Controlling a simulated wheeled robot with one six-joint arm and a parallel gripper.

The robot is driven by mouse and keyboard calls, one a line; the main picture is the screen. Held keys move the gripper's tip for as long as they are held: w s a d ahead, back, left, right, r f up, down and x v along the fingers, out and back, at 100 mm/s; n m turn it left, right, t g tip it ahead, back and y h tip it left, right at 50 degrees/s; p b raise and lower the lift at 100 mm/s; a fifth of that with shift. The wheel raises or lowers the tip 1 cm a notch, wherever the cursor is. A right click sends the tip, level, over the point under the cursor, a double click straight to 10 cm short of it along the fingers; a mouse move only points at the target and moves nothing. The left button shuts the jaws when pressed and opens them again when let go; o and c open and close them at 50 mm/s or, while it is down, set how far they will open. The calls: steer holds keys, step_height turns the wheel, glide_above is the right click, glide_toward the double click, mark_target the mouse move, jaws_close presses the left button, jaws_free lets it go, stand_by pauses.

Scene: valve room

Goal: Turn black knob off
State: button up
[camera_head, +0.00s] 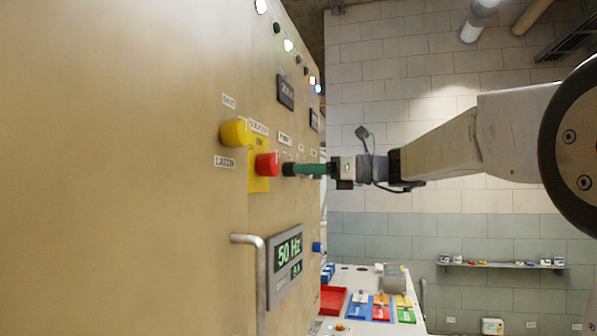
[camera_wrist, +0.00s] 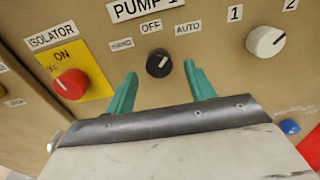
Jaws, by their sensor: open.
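The black knob (camera_wrist: 160,64) sits on the beige panel under the label "PUMP 1". "OFF" is above it, "AUTO" is to the upper right, and a small blurred label is to the left. Its pale mark seems to slant to the upper right, but the exact setting is hard to read. My gripper (camera_wrist: 160,72) is open, its two green fingers spread either side of the knob's lower part in the picture. Whether they touch it cannot be told. In the head view my gripper (camera_head: 298,170) reaches the panel, and the knob (camera_head: 288,169) shows as a dark stub at its tips.
A red isolator knob (camera_wrist: 71,84) on a yellow plate is left of the black knob. A white knob (camera_wrist: 265,41) is to the right and a blue button (camera_wrist: 289,127) lower right. A metal handle (camera_head: 262,280) sticks out below. Trays (camera_head: 333,300) stand on a bench.

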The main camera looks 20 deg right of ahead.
mark_target(290, 169)
steer(key=shift+x, duration=1.45)
steer(key=c, duration=1)
steer(key=shift+n, duration=4.3)
